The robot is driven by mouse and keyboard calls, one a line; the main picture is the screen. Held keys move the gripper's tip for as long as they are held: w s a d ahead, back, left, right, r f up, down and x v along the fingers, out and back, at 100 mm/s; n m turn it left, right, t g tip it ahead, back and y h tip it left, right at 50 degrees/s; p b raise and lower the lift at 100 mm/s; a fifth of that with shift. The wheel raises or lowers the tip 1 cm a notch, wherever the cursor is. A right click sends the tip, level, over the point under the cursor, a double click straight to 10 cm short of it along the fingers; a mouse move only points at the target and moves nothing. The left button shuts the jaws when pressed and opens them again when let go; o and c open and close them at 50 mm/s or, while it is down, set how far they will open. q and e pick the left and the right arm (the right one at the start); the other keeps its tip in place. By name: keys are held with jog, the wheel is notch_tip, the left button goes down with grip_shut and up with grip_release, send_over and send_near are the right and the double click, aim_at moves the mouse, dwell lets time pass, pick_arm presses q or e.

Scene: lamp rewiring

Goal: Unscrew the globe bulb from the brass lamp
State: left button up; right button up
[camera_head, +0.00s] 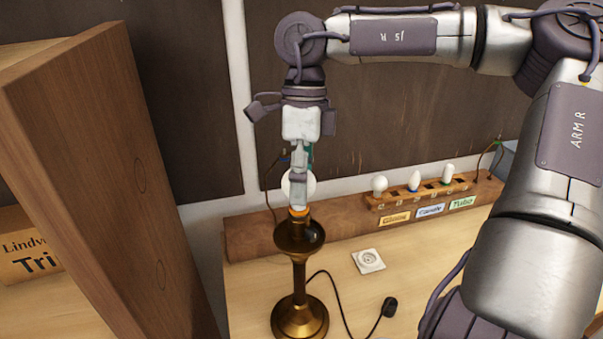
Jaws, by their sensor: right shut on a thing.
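The brass lamp (300,283) stands upright on the wooden table, its round base near the front edge of the picture. A white globe bulb (311,186) shows above the lamp's top, partly hidden behind my right gripper. My right gripper (299,205) points down from above, right over the lamp, and is shut on the globe bulb. The gripper hides where the bulb meets the socket, so I cannot tell whether it is still seated. My left gripper is not in view.
A white square socket plate (368,261) and a black cord switch (389,306) lie right of the lamp. A tall wooden panel (110,180) stands left. A cardboard box (30,262) lies beyond it.

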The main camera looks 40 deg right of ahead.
jog(key=shift+n+p, duration=0.3)
jog(key=shift+n, duration=0.8)
jog(key=shift+w+r, duration=0.1)
jog(key=shift+s+a+p+v, duration=0.1)
jog(key=shift+a+p+v, duration=0.05)
jog(key=shift+p+v, duration=0.55)
jog(key=shift+s+a+p+v, duration=0.15)
jog(key=shift+p+v, duration=0.25)
jog(key=shift+v, duration=0.55)
jog(key=shift+s+a+p+v, duration=0.1)
jog(key=shift+p+v, duration=0.45)
jog(key=shift+v, duration=0.25)
jog(key=shift+s, duration=0.1)
